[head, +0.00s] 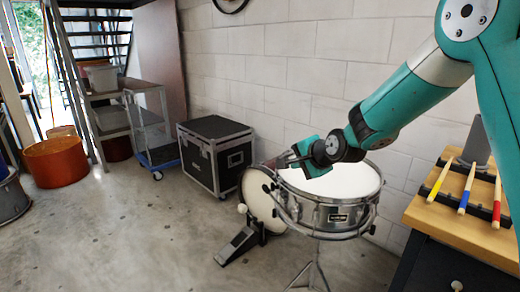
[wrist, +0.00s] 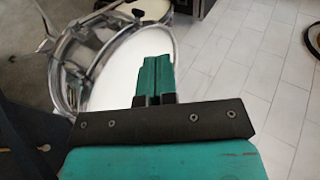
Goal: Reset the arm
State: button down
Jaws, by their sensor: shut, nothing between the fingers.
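My teal arm reaches in from the upper right of the head view. My gripper (head: 283,161) hangs over the left part of the snare drum (head: 336,216), above its white head. In the wrist view my gripper (wrist: 154,64) is shut, its two teal fingers side by side with nothing between them. The snare drum (wrist: 66,75) lies behind and to the left of the fingers there. From these views I cannot tell the exact height of the fingertips over the drum head.
A wooden-topped bench (head: 476,224) at right holds several drumsticks with coloured grips on a black rack. A bass drum with a pedal (head: 238,243) stands left of the snare. A black flight case (head: 216,152) stands by the wall. The floor at front left is clear.

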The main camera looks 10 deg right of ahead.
jog(key=s+a+r+n+g+y, duration=0.1)
jog(key=s+a+r+n+g, duration=0.1)
jog(key=s+a+n, duration=0.35)
jog(key=s+a+r+n+g+y, duration=0.1)
jog(key=s+a+r+n+g, duration=0.15)
jog(key=s, duration=0.65)
jog(key=s+r+n+g+h, duration=0.1)
jog(key=s+n+g, duration=0.5)
jog(key=s+n, duration=1.1)
jog(key=s+r+m+p, duration=0.5)
jog(key=s+r+p, duration=0.1)
jog(key=r+p, duration=0.6)
jog(key=shift+a+r+p, duration=0.2)
jog(key=shift+r+p, duration=0.15)
jog(key=shift+p, duration=0.05)
